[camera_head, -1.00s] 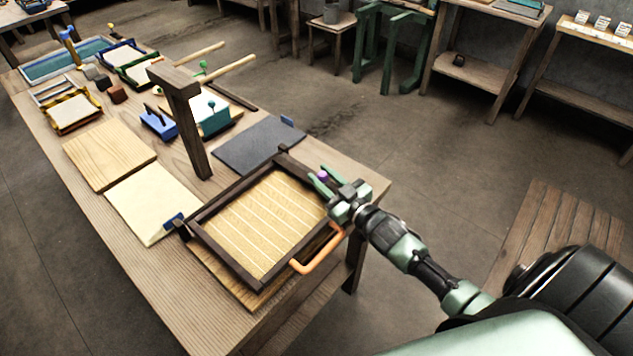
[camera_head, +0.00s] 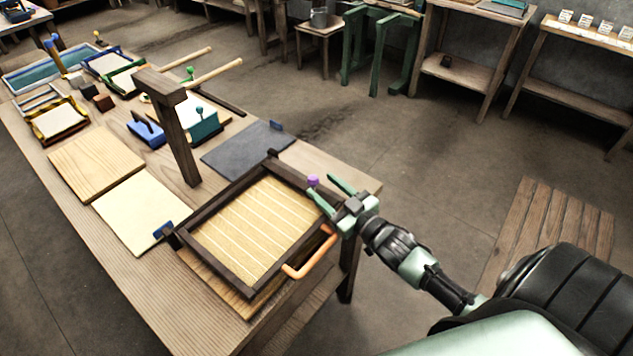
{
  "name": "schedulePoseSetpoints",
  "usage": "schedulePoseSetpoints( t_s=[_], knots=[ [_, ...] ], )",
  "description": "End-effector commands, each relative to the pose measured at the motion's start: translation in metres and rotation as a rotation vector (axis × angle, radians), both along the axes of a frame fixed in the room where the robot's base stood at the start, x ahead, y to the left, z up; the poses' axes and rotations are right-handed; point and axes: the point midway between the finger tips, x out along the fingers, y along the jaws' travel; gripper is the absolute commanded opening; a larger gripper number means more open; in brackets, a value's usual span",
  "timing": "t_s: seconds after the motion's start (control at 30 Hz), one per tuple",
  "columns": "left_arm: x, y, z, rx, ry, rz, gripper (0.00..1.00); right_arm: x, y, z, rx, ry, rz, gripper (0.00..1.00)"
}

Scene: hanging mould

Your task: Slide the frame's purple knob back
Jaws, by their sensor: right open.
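The dark wooden frame (camera_head: 222,202) with a pale slatted screen (camera_head: 258,228) lies on the near end of the workbench. Its small purple knob (camera_head: 313,181) stands on the frame's right-hand rail, toward the far side. An orange handle (camera_head: 306,266) sticks out at the frame's near right. My right gripper (camera_head: 322,186) is open at the knob, with its two green fingers spread. The knob shows at the fingertips, and I cannot tell whether a finger touches it. My left gripper is not in view.
A wooden post (camera_head: 178,135) rises from the bench behind the frame. A dark slab (camera_head: 247,149), a cream sheet (camera_head: 135,210) and a wooden board (camera_head: 97,160) lie nearby. A slatted platform (camera_head: 558,235) lies on the floor at right.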

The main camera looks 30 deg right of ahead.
Motion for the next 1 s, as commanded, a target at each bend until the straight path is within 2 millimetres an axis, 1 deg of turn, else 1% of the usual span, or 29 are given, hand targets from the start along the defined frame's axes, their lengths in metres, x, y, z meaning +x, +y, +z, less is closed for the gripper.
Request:
schedulePoseSetpoints(
  t_s=[0.03,0.1,0.2,0.3,0.87,1.0],
  knots=[
    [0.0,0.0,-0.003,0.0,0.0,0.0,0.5,-0.009,-0.001,-0.002,0.0,0.001,0.001,0.5],
    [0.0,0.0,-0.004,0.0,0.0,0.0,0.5,-0.019,-0.003,-0.002,0.001,0.001,0.0,0.5],
    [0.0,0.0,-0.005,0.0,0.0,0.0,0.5,-0.028,-0.005,-0.001,0.001,0.0,0.0,0.5],
    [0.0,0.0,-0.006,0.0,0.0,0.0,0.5,-0.033,-0.006,0.0,0.001,0.0,-0.001,0.5],
    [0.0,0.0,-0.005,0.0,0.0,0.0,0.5,-0.033,-0.006,0.0,0.001,-0.001,-0.001,0.5],
    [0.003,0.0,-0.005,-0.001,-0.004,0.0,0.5,-0.033,-0.006,0.0,0.001,0.0,-0.001,0.5]
  ],
)
